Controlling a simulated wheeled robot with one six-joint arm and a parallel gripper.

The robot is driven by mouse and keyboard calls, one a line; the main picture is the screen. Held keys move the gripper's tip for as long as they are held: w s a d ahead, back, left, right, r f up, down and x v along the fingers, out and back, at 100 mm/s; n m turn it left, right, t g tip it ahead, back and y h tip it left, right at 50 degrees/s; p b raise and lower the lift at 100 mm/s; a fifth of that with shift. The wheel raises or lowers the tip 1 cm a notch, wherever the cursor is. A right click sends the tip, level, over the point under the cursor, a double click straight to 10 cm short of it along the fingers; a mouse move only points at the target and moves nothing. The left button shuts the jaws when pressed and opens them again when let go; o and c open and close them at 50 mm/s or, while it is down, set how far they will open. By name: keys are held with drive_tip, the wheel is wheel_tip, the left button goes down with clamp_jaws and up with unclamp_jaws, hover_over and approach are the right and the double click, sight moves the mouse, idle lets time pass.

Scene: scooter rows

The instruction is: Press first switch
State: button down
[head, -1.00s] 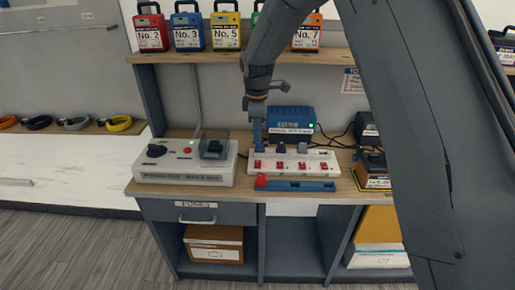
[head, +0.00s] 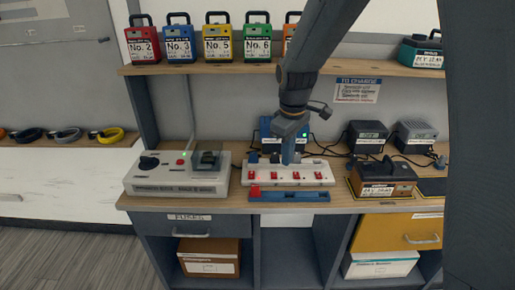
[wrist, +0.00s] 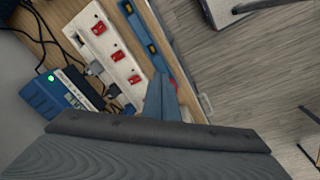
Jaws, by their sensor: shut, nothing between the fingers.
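A white power strip (head: 325,172) with several red switches lies on the wooden bench in the head view. Its leftmost red switch (head: 254,177) is to the left of my gripper (head: 289,160). My gripper is shut and empty, pointing down at the strip's back side near its middle. I cannot tell whether it touches the strip. In the wrist view the power strip (wrist: 108,42) runs diagonally, with red switches (wrist: 118,55) and dark plugs showing. My gripper (wrist: 161,78) shows there beside the strip, its fingers covering part of the view.
A blue bar (head: 295,196) with a red end lies in front of the strip. A grey control box (head: 170,185) stands left. A blue charger (wrist: 48,97) with a green light sits behind the strip. Numbered battery packs line the shelf (head: 220,68) above.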

drive_tip(key=s+d+f+m, duration=0.1)
drive_tip(key=s+d+m, duration=0.3)
drive_tip(key=s, duration=0.5)
drive_tip(key=s+d+f+m, duration=0.1)
drive_tip(key=s+d+m, duration=0.4)
drive_tip(key=s, duration=0.5)
drive_tip(key=shift+s+m, duration=0.2)
drive_tip(key=shift+m, duration=0.3)
